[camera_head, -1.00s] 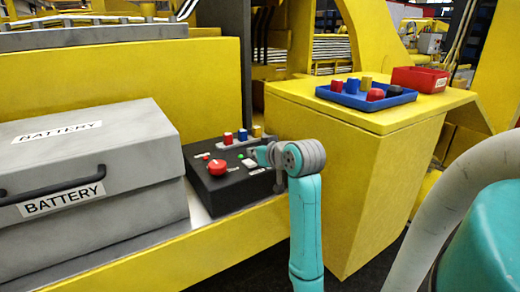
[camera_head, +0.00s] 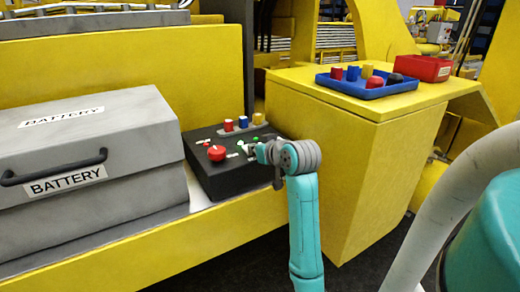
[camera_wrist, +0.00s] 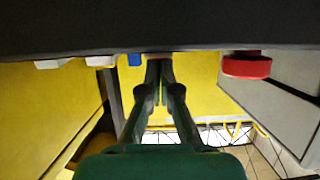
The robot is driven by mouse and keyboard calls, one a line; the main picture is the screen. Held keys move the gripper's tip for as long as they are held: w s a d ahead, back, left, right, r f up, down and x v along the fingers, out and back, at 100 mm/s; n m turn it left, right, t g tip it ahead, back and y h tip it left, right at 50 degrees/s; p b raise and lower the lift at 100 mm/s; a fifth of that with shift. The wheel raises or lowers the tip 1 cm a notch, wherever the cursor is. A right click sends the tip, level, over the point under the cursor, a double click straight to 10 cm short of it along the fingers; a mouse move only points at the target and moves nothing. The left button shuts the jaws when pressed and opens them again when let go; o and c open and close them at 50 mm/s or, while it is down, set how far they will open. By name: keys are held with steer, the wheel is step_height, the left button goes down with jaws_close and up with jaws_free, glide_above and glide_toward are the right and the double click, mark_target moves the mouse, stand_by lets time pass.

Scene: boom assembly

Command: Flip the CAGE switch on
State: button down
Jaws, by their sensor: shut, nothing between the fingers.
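A black control box (camera_head: 230,180) sits on the yellow ledge right of the grey battery case. The labels are too small to read, so I cannot tell which switch is CAGE. My gripper (camera_head: 260,152) is shut and empty at the right part of the box top, close to a white switch; contact cannot be told. In the wrist view my gripper (camera_wrist: 160,82) points at the dark box edge, with the red knob (camera_wrist: 246,66) to the right.
The grey battery case (camera_head: 90,150) stands left of the box. A yellow cabinet (camera_head: 350,170) to the right bears a blue tray (camera_head: 367,88) with several coloured plugs and a red bin (camera_head: 422,68). A yellow wall (camera_head: 120,75) rises behind the ledge.

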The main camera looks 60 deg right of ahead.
steer(key=shift+r, duration=0.85)
